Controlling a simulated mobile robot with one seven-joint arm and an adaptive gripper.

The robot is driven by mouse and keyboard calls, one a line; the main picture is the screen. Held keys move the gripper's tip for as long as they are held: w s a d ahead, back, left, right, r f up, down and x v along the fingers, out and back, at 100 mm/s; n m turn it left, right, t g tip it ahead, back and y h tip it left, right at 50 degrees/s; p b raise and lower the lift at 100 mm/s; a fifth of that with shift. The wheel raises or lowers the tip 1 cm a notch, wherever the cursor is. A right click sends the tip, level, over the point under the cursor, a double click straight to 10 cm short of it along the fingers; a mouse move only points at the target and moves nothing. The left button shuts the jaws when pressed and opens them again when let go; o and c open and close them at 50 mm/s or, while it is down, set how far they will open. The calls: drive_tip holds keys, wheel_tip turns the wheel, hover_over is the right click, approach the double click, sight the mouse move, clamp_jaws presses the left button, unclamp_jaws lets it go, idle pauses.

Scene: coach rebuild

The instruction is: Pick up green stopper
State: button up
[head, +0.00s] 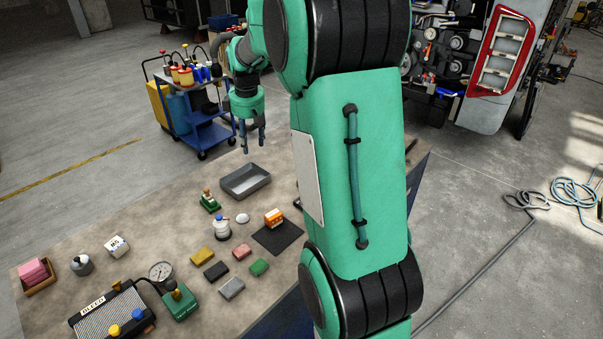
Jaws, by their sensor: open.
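A small green block (259,267) lies on the workbench (150,225), at the front right of a group of small coloured blocks. A green piece with a brass-coloured top (209,201) stands farther back, left of the grey tray. I cannot tell for certain which of the two is the green stopper. My gripper (254,145) is open and empty, with its fingers pointing down. In the picture it shows beyond the grey tray, well above both green things and apart from them.
My arm hides the bench's right part.

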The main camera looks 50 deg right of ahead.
drive_tip(key=w+d+f+n+g+p, duration=0.1)
drive_tip(key=d+f+p, duration=0.4)
drive_tip(key=d+f, duration=0.4)
drive_tip(key=w+d+f+n+g+y+p, duration=0.1)
drive_tip(key=d+f+p, duration=0.4)
drive_tip(key=d, duration=1.6)
wheel_tip(320, 180, down, 5)
drive_tip(key=shift+w+r+n, duration=0.1)
drive_tip(key=shift+w+n, duration=0.15)
drive_tip(key=shift+n, duration=0.25)
drive_tip(key=shift+f+p, duration=0.5)
drive_tip(key=shift+f, duration=3.85)
drive_tip(key=shift+s+a+f+p, duration=0.1)
drive_tip(key=shift+f+p, duration=0.5)
drive_tip(key=shift+f, duration=1.95)
